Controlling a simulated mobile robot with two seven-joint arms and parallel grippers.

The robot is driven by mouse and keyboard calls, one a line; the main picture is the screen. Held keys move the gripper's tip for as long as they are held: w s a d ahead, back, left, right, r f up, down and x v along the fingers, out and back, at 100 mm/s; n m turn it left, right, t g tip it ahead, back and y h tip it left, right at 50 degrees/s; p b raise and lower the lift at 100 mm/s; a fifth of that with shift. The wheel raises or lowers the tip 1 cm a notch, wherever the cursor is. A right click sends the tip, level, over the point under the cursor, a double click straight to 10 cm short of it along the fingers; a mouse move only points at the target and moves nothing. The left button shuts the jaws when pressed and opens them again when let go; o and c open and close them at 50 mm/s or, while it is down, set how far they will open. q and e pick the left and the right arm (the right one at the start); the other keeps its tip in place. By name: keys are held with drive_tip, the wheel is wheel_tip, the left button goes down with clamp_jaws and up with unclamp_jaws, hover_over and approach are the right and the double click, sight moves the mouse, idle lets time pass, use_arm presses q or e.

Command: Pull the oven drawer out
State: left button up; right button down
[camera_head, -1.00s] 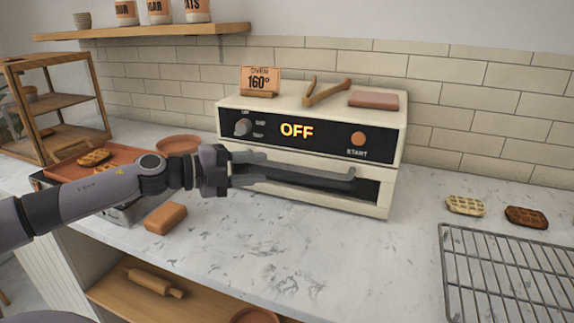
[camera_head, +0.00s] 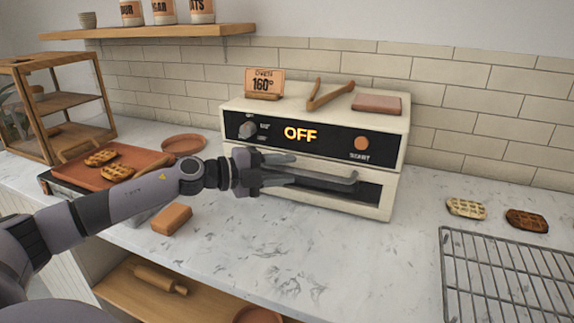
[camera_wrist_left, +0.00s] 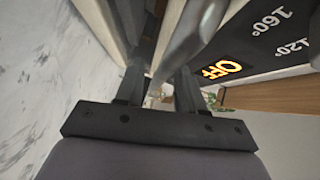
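The cream oven (camera_head: 400,150) stands on the counter against the tiled wall, its black panel reading OFF. Its front has a dark drawer face (camera_head: 368,192) with a long grey bar handle (camera_head: 335,182). The drawer looks shut or nearly so. My left gripper (camera_head: 288,170) is at the handle's left part, fingers apart and pointing right along the oven front. In the left wrist view its two fingers (camera_wrist_left: 160,88) are spread, with a grey bar close to their tips. I cannot tell whether they touch the handle. The handle's left end is hidden. My right gripper is not in view.
Tongs (camera_head: 328,94), a reddish block (camera_head: 377,104) and a 160° sign (camera_head: 264,83) sit on the oven. A wire rack (camera_head: 505,275) and two waffles (camera_head: 466,208) lie to the right. A sponge-like block (camera_head: 171,219) lies near my arm. The counter before the oven is clear.

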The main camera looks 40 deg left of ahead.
use_arm(q)
drive_tip(key=shift+w+d, duration=0.35)
drive_tip(key=shift+w, duration=0.15)
clamp_jaws()
drive_tip(key=shift+f, duration=0.1)
